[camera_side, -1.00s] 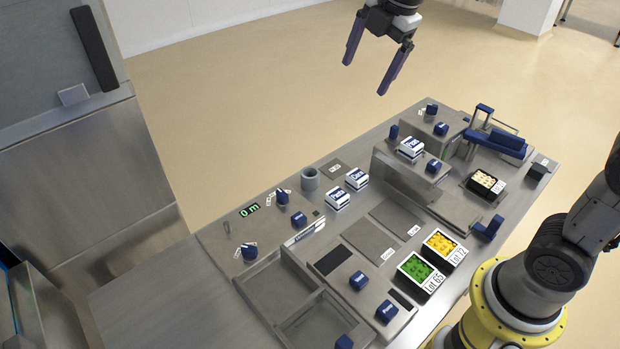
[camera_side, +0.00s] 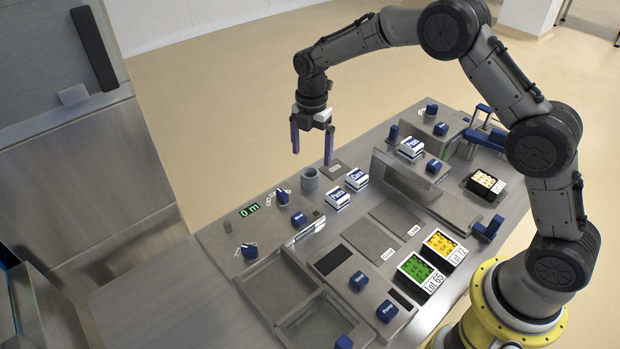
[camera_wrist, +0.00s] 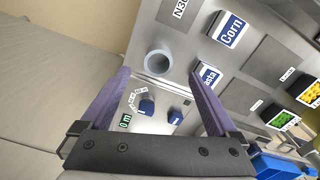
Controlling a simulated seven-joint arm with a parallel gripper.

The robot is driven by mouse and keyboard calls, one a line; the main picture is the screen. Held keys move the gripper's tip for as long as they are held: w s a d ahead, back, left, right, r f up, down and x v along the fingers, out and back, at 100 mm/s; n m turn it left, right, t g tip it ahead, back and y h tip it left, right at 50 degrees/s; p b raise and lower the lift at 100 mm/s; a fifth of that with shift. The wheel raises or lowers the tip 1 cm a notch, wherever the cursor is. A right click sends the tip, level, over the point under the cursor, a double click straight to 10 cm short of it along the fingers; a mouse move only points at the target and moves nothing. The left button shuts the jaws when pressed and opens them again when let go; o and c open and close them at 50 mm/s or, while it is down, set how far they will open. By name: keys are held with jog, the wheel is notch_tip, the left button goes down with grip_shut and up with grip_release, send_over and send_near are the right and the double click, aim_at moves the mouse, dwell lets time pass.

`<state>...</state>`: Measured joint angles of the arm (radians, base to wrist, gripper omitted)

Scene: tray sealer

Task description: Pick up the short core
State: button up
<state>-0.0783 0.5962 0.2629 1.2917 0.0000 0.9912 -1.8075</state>
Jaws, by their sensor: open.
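A short grey hollow cylinder, which fits the short core (camera_side: 310,184), stands upright on the metal bench near its far edge. In the wrist view the core (camera_wrist: 157,63) shows its round open top, between and beyond the fingertips. My gripper (camera_side: 312,157) is open and empty, its two purple fingers pointing down just above the core in the side view. In the wrist view my gripper (camera_wrist: 161,72) has one finger on each side of the core's picture. I cannot tell the exact height gap; no contact shows.
White-and-blue labelled blocks, a Pasta block (camera_side: 337,198) and a Corn block (camera_side: 357,179), stand close right of the core. Blue knobs (camera_side: 283,197) and a green display (camera_side: 249,210) lie to its left.

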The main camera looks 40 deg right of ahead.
aim_at(310, 174)
jog(key=f, duration=0.8)
jog(key=shift+a, duration=0.25)
jog(key=c, duration=1.4)
jog(key=shift+c, duration=0.2)
jog(key=shift+r, duration=0.15)
